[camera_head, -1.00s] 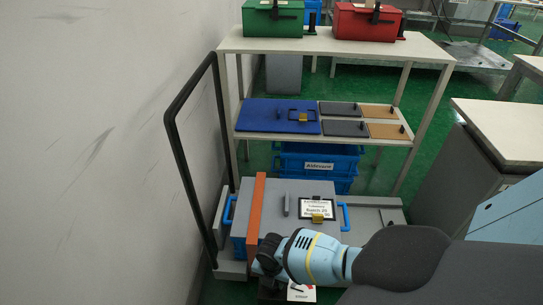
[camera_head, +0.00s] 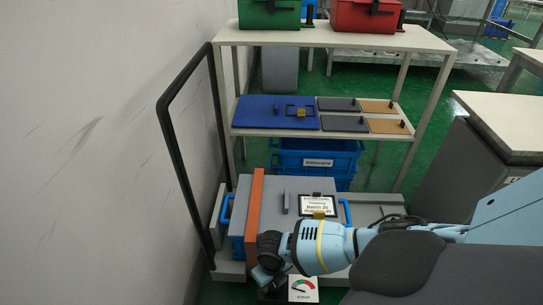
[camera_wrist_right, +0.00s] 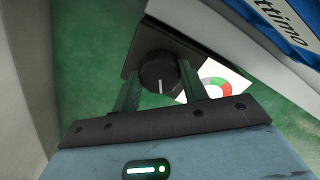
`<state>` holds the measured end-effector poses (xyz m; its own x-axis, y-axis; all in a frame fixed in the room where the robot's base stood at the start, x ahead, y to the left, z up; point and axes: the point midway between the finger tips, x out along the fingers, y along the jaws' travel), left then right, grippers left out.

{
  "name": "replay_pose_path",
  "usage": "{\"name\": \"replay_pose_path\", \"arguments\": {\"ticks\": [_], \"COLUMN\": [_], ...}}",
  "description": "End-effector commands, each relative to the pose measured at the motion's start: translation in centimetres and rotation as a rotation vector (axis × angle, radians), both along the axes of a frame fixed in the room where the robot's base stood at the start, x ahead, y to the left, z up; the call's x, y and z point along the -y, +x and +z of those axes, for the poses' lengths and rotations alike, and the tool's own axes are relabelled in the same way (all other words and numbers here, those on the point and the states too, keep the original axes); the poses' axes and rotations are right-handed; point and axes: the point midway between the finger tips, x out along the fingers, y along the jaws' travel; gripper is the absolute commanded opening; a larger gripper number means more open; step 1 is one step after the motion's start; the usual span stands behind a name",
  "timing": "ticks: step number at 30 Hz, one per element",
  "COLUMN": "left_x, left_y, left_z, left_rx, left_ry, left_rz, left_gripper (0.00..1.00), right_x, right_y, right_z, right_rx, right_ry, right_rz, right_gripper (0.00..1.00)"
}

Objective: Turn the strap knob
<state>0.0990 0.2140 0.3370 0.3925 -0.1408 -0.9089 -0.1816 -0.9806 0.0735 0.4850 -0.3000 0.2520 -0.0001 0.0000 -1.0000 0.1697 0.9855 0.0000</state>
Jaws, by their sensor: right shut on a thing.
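The strap knob (camera_wrist_right: 159,74) is a round black knob with a white line on a dark plate. In the right wrist view it sits between the two green fingers of my right gripper (camera_wrist_right: 160,88), which is shut on it. An orange strap (camera_head: 255,222) runs over the grey-lidded blue crate (camera_head: 270,205). In the head view my right wrist hides the knob. My left gripper is not in view.
The crate stands on a grey cart (camera_head: 372,212) with a black handle frame (camera_head: 185,165). Behind it is a shelf (camera_head: 325,40) with a green box (camera_head: 268,15) and a red box (camera_head: 365,16). A wall (camera_head: 80,150) is close on the left.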

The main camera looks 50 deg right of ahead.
Motion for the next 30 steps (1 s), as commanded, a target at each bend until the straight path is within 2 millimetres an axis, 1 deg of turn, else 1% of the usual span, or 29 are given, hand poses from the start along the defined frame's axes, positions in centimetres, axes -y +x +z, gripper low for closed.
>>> {"name": "replay_pose_path", "arguments": {"ticks": [6,15,22,30], "left_x": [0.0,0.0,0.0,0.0], "left_y": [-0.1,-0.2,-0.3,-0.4], "left_z": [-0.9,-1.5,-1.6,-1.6], "left_rx": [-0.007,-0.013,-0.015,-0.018], "left_ry": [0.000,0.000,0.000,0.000], "left_rz": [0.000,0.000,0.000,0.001], "left_gripper": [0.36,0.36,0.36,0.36], "right_x": [0.0,0.0,0.0,0.0], "right_y": [0.0,0.0,0.0,0.0], "right_z": [-0.1,-0.1,0.0,0.0], "right_rx": [-0.001,-0.001,-0.001,-0.001], "right_ry": [-0.001,0.000,0.000,0.000], "right_rz": [0.175,0.333,0.382,0.391], "right_gripper": [0.20,0.20,0.20,0.20]}}
